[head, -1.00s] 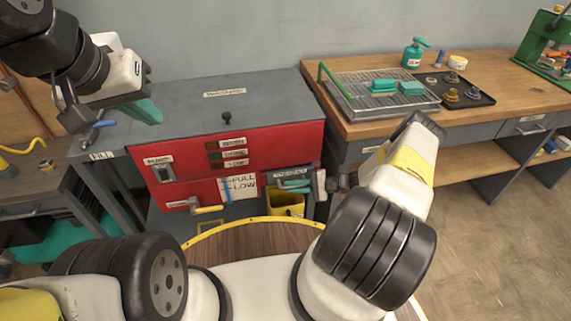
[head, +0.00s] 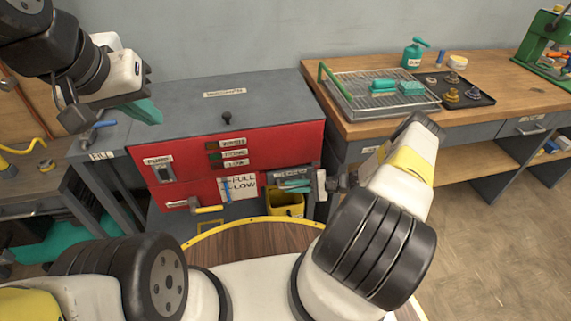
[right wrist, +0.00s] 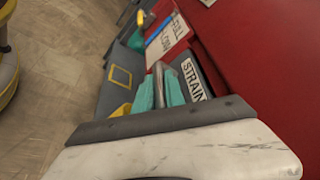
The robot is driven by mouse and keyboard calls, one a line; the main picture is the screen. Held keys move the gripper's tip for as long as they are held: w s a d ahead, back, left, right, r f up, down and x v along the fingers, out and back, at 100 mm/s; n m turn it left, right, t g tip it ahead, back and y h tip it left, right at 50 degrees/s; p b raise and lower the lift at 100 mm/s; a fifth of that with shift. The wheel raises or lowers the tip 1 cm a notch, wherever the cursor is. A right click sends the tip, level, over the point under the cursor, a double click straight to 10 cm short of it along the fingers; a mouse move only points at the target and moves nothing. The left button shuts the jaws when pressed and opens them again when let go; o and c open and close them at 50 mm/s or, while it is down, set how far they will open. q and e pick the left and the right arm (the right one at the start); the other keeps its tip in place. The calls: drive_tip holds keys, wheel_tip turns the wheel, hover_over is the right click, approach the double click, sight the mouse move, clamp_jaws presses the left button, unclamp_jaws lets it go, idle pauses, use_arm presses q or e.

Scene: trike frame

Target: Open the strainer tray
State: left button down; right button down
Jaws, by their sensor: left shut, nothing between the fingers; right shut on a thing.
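The strainer tray (head: 291,173) is at the lower right of the red cabinet front, its white label facing me. In the right wrist view its label, reading STRAIN in part (right wrist: 192,80), sits beside my fingers. My right gripper (head: 296,186) is at the tray's front with its teal fingers shut on a grey part, seemingly the tray's handle; it also shows in the right wrist view (right wrist: 160,92). How far out the tray stands is hard to tell. My left gripper (head: 145,112) is shut and empty, above the cabinet's left side.
The red cabinet front (head: 215,165) has a yellow-handled lever (head: 208,209) and a FULL/LOW gauge (head: 238,187). A yellow bucket (head: 286,204) stands below the tray. A wooden bench (head: 340,126) with a wire-rack tray (head: 350,98) is at the right.

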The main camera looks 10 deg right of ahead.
drive_tip(key=shift+d, duration=0.1)
idle(0.3)
drive_tip(key=s, duration=1.8)
drive_tip(key=shift+s+d, duration=0.2)
drive_tip(key=shift+d, duration=0.1)
drive_tip(key=c, duration=1.4)
unclamp_jaws()
drive_tip(key=v, duration=0.7)
drive_tip(key=shift+d, duration=0.4)
drive_tip(key=shift+s, duration=0.1)
